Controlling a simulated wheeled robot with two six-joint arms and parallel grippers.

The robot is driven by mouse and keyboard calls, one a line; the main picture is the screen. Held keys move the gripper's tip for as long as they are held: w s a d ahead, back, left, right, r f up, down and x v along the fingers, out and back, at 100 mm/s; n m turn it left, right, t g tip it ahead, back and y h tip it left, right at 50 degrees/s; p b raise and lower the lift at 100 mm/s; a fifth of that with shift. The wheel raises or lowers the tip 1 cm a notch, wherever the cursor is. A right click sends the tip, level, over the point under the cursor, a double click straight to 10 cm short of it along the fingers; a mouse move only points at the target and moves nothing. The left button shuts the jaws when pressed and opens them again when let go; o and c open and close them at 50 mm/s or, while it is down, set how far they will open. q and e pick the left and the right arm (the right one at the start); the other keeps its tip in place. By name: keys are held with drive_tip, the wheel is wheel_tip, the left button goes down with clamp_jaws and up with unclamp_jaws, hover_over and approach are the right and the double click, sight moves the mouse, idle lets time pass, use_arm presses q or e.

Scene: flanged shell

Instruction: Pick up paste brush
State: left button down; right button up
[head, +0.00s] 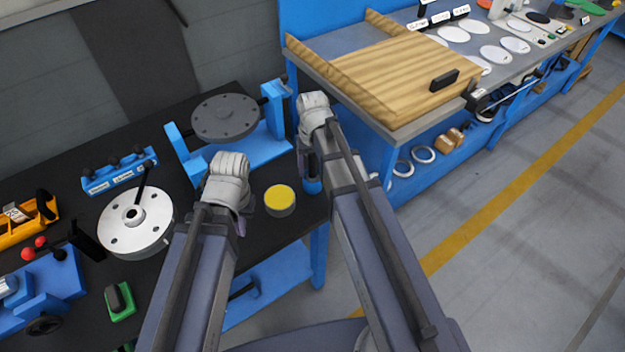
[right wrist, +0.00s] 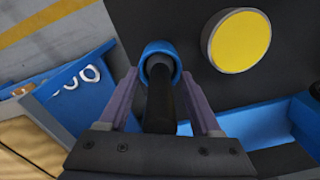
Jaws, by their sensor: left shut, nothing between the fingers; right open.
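The paste brush shows as a dark upright handle (right wrist: 160,105) in the right wrist view, with its lower end in a round blue holder (right wrist: 161,58). The blue holder also shows in the head view (head: 313,186), at the table's right edge. My right gripper (right wrist: 160,76) is open, with one finger on each side of the handle; a gap shows on both sides. In the head view my right gripper (head: 306,160) is largely hidden by its own arm. My left gripper (head: 241,222) is shut and empty, left of the yellow-topped tin.
The yellow-topped tin (head: 280,200) stands close to the holder, between my grippers. A blue stand with a grey flanged disc (head: 224,118) is behind. A silver flange (head: 135,221) lies to the left. A bench with a wooden board (head: 390,75) is to the right.

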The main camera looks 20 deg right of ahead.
drive_tip(key=shift+f, duration=0.25)
drive_tip(key=shift+c, duration=0.4)
clamp_jaws()
